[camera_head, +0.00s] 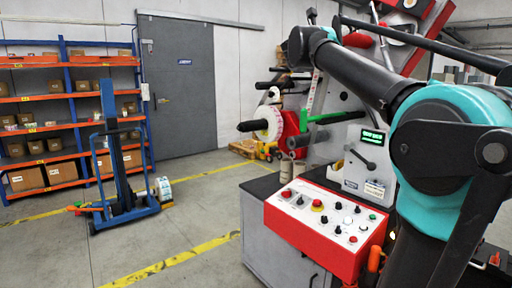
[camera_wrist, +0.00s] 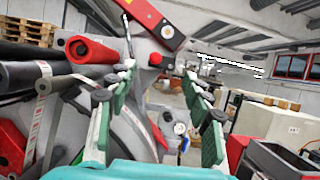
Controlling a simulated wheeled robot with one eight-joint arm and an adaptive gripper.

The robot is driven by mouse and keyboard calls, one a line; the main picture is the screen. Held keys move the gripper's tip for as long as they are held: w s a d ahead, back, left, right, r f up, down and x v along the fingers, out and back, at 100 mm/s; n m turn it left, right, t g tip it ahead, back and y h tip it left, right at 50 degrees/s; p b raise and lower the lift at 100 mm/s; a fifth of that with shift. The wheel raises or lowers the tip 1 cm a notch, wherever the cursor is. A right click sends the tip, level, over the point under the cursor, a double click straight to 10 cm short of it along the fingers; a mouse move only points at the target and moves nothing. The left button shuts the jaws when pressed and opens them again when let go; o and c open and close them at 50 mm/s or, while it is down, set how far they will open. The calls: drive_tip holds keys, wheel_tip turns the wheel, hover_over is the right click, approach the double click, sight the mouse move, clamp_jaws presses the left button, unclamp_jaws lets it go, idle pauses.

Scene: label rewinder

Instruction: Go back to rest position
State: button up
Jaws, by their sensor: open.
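My gripper (camera_wrist: 158,74) shows in the wrist view with its two green-padded fingers spread apart. Nothing is between the fingers. Behind them is the label rewinder, with a red-capped roller (camera_wrist: 90,50) and dark rollers at the left and a red bar (camera_wrist: 155,18) above. In the head view my arm reaches from the right edge up across the rewinder (camera_head: 335,150). My gripper cannot be made out in that view.
A red control panel (camera_head: 325,221) with buttons sits on a grey cabinet (camera_head: 270,255) below my arm. A blue lifter (camera_head: 117,165) stands on the floor at left, before shelves (camera_head: 65,107) of boxes. The floor between lifter and cabinet is clear.

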drive_tip(key=s+d+f+m+g+y, duration=0.25)
drive_tip(key=f+m, duration=0.25)
drive_tip(key=f, duration=1)
drive_tip(key=s+d+f+m+g+y, duration=0.1)
drive_tip(key=s+f+m+g+y, duration=0.2)
drive_tip(key=f, duration=1.2)
drive_tip(key=s+d+f+m+g+y, duration=0.1)
drive_tip(key=s+f+m+g+y, duration=0.35)
drive_tip(key=f, duration=1.05)
drive_tip(key=s+a+f+m+y, duration=0.2)
drive_tip(key=s+a+f+m, duration=0.2)
drive_tip(key=f, duration=0.6)
drive_tip(key=s+a+f+m+y, duration=0.3)
drive_tip(key=s+f, duration=0.5)
drive_tip(key=f, duration=0.3)
drive_tip(key=s+a+f+m+y, duration=0.2)
drive_tip(key=s+a+f+m, duration=0.4)
drive_tip(key=f, duration=0.5)
drive_tip(key=shift+s+a+f+y, duration=0.15)
drive_tip(key=shift+s+a+y, duration=0.2)
drive_tip(key=shift+a, duration=0.45)
